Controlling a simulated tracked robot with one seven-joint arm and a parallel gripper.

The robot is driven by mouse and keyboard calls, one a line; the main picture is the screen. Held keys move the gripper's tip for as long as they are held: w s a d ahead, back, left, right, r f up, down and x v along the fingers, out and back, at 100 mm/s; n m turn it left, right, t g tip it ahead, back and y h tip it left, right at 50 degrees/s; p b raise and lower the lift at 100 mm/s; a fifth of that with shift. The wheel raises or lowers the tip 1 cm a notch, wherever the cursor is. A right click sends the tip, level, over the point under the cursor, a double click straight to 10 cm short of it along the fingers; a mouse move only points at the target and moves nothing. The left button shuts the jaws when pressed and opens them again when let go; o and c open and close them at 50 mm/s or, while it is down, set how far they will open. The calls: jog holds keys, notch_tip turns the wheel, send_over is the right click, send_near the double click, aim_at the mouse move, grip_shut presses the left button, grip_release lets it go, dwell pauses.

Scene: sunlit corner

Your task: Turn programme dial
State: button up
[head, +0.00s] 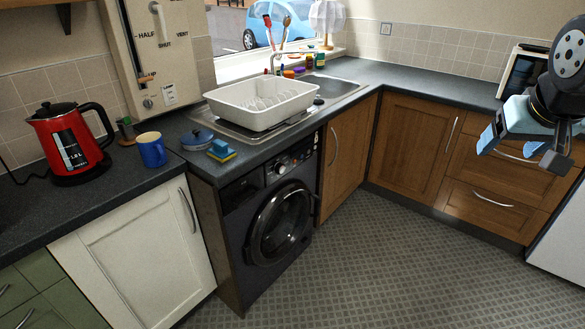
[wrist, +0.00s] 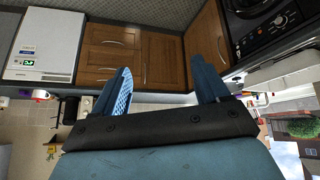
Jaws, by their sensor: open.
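A dark washing machine (head: 262,215) stands under the worktop in the head view, its round door shut. Its programme dial (head: 284,161) is a small round knob on the front panel above the door; its pointer setting is too small to read. The washing machine (wrist: 262,28) also shows at the upper right of the wrist view, which is upside down. My gripper (head: 519,150) is open and empty at the right of the head view, well apart from the machine. Its two blue fingers (wrist: 165,88) stand wide apart in the wrist view.
A white dish rack (head: 262,104) sits by the sink above the machine. A blue lidded dish (head: 197,139), a sponge (head: 222,152), a blue mug (head: 151,150) and a red kettle (head: 70,143) stand left of it. The floor (head: 370,255) before the machine is clear.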

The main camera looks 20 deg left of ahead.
jog(key=w+a+f+n+t+y, duration=0.1)
jog(key=w+a+f+n+t, duration=0.2)
jog(key=w, duration=0.9)
jog(key=w+a+f+n+y, duration=0.15)
jog(key=w+a, duration=0.45)
jog(key=w, duration=0.6)
jog(key=w+a+f+n+y, duration=0.1)
jog(key=w+a+f+y, duration=0.1)
jog(key=w+a+f, duration=0.55)
jog(key=n+g+y, duration=0.2)
jog(key=n+y, duration=0.2)
jog(key=y, duration=0.8)
send_near(282, 170)
jog(key=x, duration=0.8)
jog(key=shift+w+a+r, duration=0.1)
jog(key=shift+a, duration=0.05)
jog(key=shift+c, duration=0.4)
